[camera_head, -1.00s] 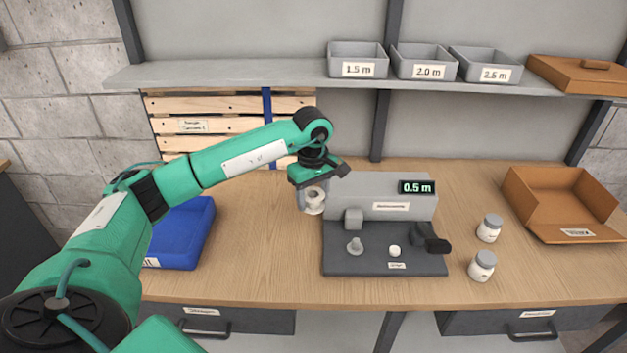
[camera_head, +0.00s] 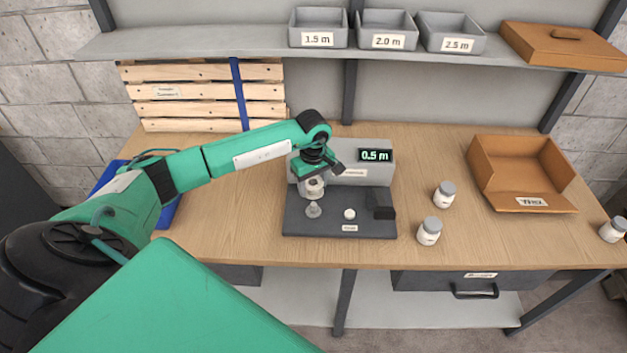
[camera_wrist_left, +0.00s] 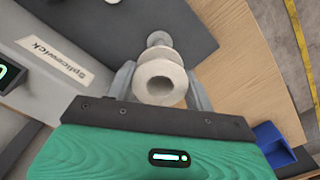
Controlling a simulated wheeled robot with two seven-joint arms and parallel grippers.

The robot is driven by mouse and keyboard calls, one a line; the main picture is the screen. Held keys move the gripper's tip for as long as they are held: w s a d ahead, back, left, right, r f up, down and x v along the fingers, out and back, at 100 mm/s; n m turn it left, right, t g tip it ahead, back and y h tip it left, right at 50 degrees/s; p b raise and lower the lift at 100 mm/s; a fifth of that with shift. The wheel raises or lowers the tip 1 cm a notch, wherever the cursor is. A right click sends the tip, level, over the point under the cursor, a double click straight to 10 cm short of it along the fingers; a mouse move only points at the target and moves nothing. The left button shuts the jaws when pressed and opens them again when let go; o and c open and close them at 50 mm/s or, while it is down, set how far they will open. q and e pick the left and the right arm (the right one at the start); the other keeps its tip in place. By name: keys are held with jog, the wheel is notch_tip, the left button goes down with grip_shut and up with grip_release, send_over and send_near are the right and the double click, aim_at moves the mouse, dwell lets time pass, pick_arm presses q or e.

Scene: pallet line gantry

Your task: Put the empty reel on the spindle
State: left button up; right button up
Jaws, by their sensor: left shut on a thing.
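My left gripper (camera_head: 312,186) is shut on the empty reel (camera_head: 315,192), a small off-white spool. The left wrist view shows the reel (camera_wrist_left: 160,68) between the two fingers, its round hole facing the camera. The spindle (camera_head: 313,210), a short grey peg on a wider foot, stands on the dark plate of the splicing machine (camera_head: 375,229). In the head view, the reel is just above and behind the spindle. In the wrist view, the spindle (camera_wrist_left: 158,39) shows just beyond the reel; the reel is not around it. My right gripper is not in view.
The machine's display (camera_head: 375,155) reads 0.5 m. A white button (camera_head: 349,214) and a black block (camera_head: 381,205) are right of the spindle. A blue bin (camera_head: 168,215) is partly hidden behind my arm.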

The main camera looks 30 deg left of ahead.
aim_at(313, 204)
pick_arm(q)
jog(key=shift+d+f+b, duration=0.1)
jog(key=shift+f+b, duration=1)
jog(key=shift+f, duration=1.35)
jog(key=shift+f+b, duration=1.85)
jog(key=shift+f, duration=0.05)
jog(key=o, duration=1.1)
notch_tip(313, 204, up, 14)
jog(key=b, duration=0.3)
